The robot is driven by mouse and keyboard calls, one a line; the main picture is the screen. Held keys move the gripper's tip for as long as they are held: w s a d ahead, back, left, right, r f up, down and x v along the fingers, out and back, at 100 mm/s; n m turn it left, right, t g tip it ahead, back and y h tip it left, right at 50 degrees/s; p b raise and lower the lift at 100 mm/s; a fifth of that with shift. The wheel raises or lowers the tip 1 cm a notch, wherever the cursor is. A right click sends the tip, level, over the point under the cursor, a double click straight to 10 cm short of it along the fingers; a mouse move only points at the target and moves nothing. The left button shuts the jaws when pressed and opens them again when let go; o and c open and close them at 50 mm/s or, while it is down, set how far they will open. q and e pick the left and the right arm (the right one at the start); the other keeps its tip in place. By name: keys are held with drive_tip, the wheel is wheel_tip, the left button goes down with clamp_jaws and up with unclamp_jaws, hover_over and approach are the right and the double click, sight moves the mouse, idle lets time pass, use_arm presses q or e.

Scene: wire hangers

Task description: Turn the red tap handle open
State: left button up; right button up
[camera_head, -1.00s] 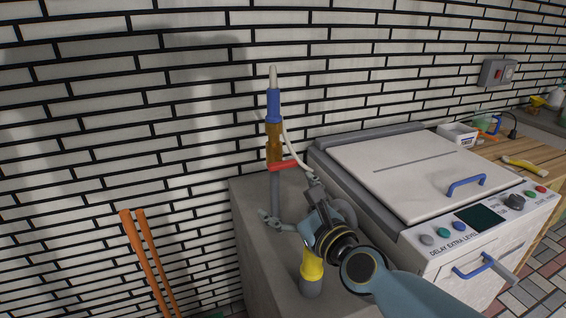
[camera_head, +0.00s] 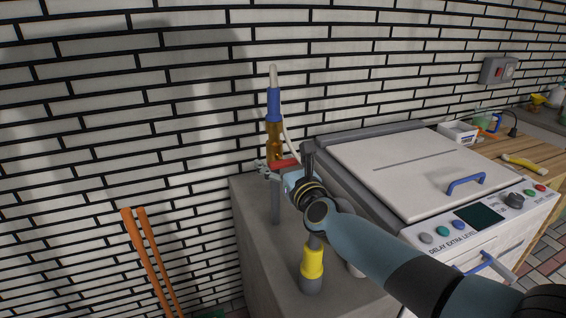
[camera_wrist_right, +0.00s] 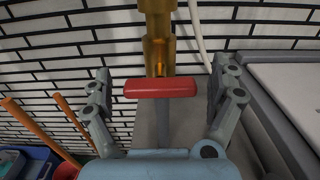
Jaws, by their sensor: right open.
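The red tap handle (camera_head: 285,164) sits crosswise at the lower end of the brass tap body (camera_head: 274,140). A blue collar (camera_head: 274,105) and a pale tip are above the brass. In the right wrist view the red handle (camera_wrist_right: 160,87) lies level, in front of the brass body (camera_wrist_right: 158,40). My right gripper (camera_head: 283,160) is at the handle, and its hand hides part of it in the head view. In the right wrist view its open fingers (camera_wrist_right: 160,92) stand on both sides of the handle, with gaps at each end. My left gripper is not in view.
The tap stands on a grey block (camera_head: 255,215) against the white brick wall. A yellow-and-grey cylinder (camera_head: 312,265) stands in front. A white machine (camera_head: 390,170) is close on the right. Orange poles (camera_head: 147,250) lean at the left.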

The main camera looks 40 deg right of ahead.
drive_tip(key=c, duration=1.2)
drive_tip(key=shift+n, duration=0.4)
drive_tip(key=n, duration=0.4)
drive_tip(key=shift+a, duration=0.15)
drive_tip(key=n, duration=0.4)
drive_tip(key=shift+a+f+p, duration=0.1)
drive_tip(key=shift+f+p, duration=0.05)
drive_tip(key=shift+p, duration=0.25)
drive_tip(key=n, duration=0.5)
drive_tip(key=shift+f+p, duration=0.1)
drive_tip(key=shift+p, duration=0.3)
drive_tip(key=n+p, duration=0.1)
drive_tip(key=n, duration=0.3)
drive_tip(key=shift+f, duration=0.15)
drive_tip(key=shift+n, duration=0.3)
